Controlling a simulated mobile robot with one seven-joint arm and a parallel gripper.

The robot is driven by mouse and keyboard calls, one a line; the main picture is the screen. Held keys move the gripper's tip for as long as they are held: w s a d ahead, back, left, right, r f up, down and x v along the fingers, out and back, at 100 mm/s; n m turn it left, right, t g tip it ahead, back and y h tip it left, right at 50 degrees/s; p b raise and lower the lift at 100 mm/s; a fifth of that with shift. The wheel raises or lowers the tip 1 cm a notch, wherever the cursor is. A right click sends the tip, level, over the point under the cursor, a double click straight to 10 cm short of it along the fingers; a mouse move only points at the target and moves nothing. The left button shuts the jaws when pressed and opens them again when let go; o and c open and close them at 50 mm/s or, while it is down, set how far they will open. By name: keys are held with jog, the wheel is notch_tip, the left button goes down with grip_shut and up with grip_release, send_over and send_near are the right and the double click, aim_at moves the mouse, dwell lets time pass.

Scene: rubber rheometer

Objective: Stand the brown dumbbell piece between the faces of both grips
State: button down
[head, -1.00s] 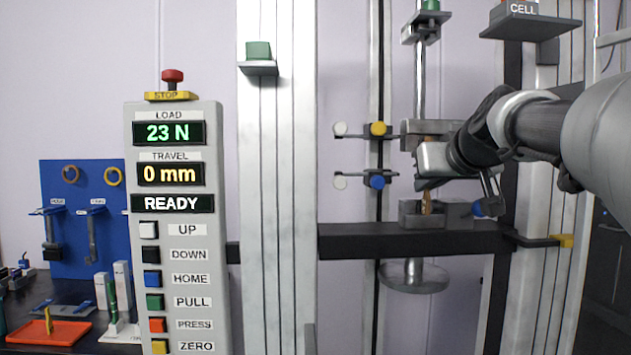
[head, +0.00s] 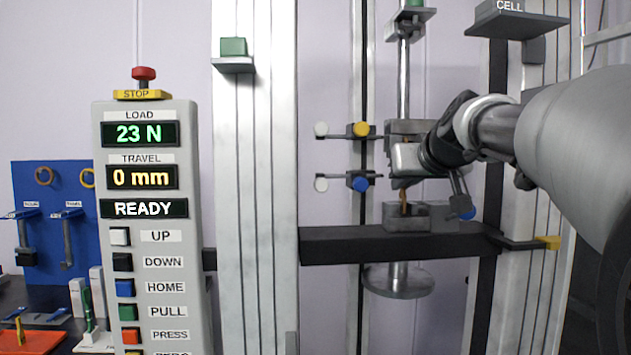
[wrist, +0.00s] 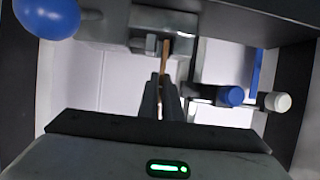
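The brown dumbbell piece (head: 403,202) stands upright, its lower end at the lower grip (head: 435,217) on the dark crossbeam. Its upper part is mostly hidden behind my gripper (head: 402,165), close to the underside of the upper grip (head: 403,128). In the wrist view the piece (wrist: 166,48) runs from between my fingertips (wrist: 160,80) to the grey grip (wrist: 120,25). The fingers look closed on it. I cannot tell whether either grip's faces touch the piece. A blue knob (head: 461,207) is at the lower grip's right side; it also shows in the wrist view (wrist: 46,14).
Blue (head: 360,184) and yellow (head: 361,129) stops sit on the thin rod left of the grips. The panel (head: 147,220) reads 23 N, 0 mm, READY. Frame columns (head: 252,180) flank the grips. A round plate (head: 398,282) hangs below the crossbeam.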

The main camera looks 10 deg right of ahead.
jog(key=shift+f+b, duration=0.25)
jog(key=shift+b, duration=0.1)
dwell(0.3)
jog(key=c, duration=1.9)
grip_release()
jog(key=shift+o, duration=0.2)
jog(key=p+v, duration=0.1)
jog(key=v, duration=1.1)
